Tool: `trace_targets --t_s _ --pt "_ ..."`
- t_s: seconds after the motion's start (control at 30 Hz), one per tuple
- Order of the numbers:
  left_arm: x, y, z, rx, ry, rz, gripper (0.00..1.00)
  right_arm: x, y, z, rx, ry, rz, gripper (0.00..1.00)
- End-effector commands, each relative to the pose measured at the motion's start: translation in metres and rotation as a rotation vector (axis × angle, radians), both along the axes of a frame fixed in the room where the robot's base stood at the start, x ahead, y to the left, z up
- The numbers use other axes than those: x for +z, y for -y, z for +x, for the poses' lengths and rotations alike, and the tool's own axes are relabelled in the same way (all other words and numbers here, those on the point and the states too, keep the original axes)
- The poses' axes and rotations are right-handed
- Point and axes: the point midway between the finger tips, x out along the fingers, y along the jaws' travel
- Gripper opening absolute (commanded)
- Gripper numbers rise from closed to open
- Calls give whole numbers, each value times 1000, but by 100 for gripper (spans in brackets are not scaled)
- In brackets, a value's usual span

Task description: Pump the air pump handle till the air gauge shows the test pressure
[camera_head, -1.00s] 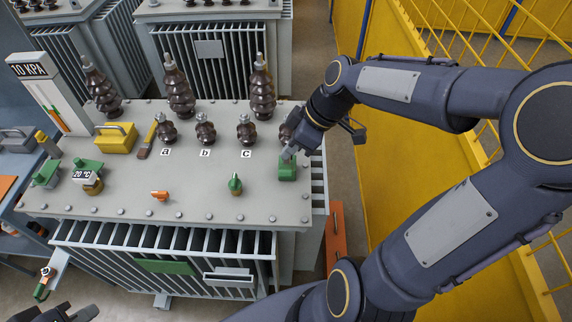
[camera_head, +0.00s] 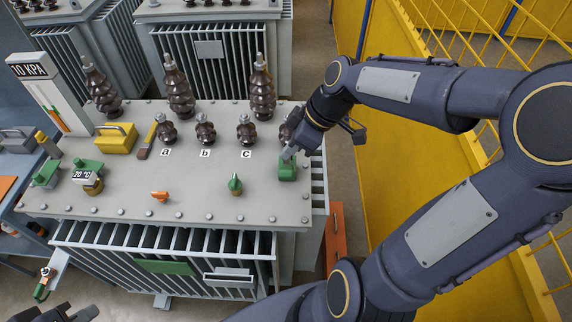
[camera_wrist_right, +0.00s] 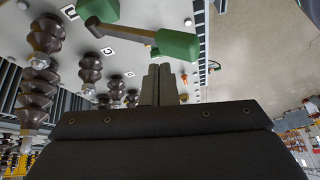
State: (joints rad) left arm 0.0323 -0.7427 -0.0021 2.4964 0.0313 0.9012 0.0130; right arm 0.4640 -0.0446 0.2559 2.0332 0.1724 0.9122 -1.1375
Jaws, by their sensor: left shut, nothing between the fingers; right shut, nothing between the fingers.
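The air gauge (camera_head: 50,98) is a tall white panel marked "10 KPA" at the left of the tank lid, with a narrow scale carrying green and orange parts; its exact reading is too small to tell. A green block (camera_head: 287,172) stands at the lid's right end and looks like the pump; its handle is partly hidden by my right gripper (camera_head: 290,151). In the right wrist view, the shut, empty right fingers (camera_wrist_right: 158,84) appear just below a green block with a grey bar (camera_wrist_right: 135,33). My left gripper (camera_head: 84,313) is shut, partly visible at the bottom left.
Dark bushings (camera_head: 180,90) stand along the back of the lid. Yellow railings (camera_head: 470,40) lie to the right.

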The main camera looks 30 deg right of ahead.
Motion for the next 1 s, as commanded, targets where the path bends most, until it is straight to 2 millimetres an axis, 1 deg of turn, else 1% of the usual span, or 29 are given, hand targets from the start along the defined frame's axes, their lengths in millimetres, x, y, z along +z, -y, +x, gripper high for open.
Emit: trace_targets --t_s 0.47,0.73,1.0 --pt "0 0 0 0 0 0 0 0 0 0 0 0 0 0" --pt "-10 0 0 0 0 0 0 -7 -2 -4 0 0 0 0" --pt "-9 0 0 0 0 0 0 -7 -3 -4 0 0 0 0"
